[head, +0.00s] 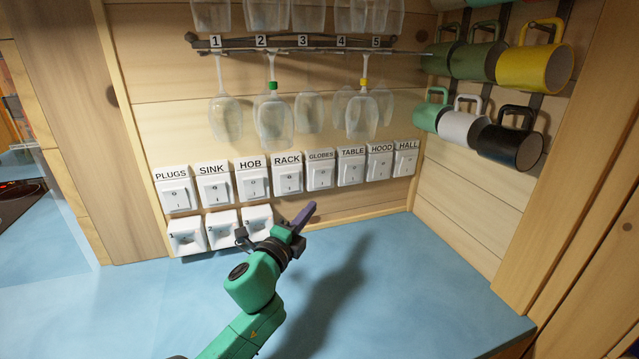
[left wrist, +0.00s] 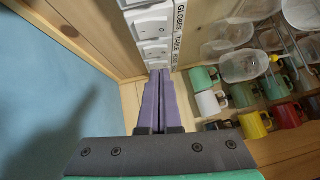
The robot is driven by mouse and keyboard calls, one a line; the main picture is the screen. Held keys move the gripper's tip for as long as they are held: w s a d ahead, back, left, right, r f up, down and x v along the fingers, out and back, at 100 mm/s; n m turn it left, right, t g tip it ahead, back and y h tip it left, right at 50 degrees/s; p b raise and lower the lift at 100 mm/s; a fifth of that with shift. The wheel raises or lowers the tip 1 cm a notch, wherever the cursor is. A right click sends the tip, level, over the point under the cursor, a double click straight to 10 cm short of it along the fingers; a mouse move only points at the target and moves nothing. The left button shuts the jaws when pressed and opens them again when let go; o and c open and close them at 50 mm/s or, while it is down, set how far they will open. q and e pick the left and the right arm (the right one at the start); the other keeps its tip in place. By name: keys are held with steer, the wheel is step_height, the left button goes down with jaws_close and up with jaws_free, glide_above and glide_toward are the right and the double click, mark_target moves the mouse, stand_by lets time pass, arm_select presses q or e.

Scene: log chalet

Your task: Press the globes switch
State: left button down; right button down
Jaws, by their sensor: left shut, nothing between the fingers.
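The globes switch (head: 319,177) is a white square wall switch under a GLOBES label, in the upper row between RACK and TABLE. My left gripper (head: 306,215) is shut and empty, its purple fingers just below and left of the globes switch in the head view, apart from it as far as I can tell. In the left wrist view the closed fingers (left wrist: 159,85) point up toward the row, with the globes switch (left wrist: 150,22) and its label near the top edge. My right gripper is not in view.
The rack switch (head: 288,179) and table switch (head: 351,171) flank it closely. Wine glasses (head: 274,118) hang above the row. Mugs (head: 510,145) hang on the right wall. The blue counter (head: 400,290) is clear.

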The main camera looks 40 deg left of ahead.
arm_select(q)
steer(key=b, duration=0.1)
glide_toward(326, 172)
steer(key=w+d, duration=0.2)
steer(key=w, duration=0.1)
steer(key=w+a, duration=0.3)
steer(key=shift+r, duration=0.1)
steer(key=shift+a+r, duration=0.15)
steer(key=shift+a, duration=0.15)
steer(key=shift+w+a+r+p, duration=0.2)
steer(key=shift+r+p, duration=0.4)
steer(key=shift+p, duration=0.6)
steer(key=shift+f+n, duration=0.3)
steer(key=shift+f, duration=0.1)
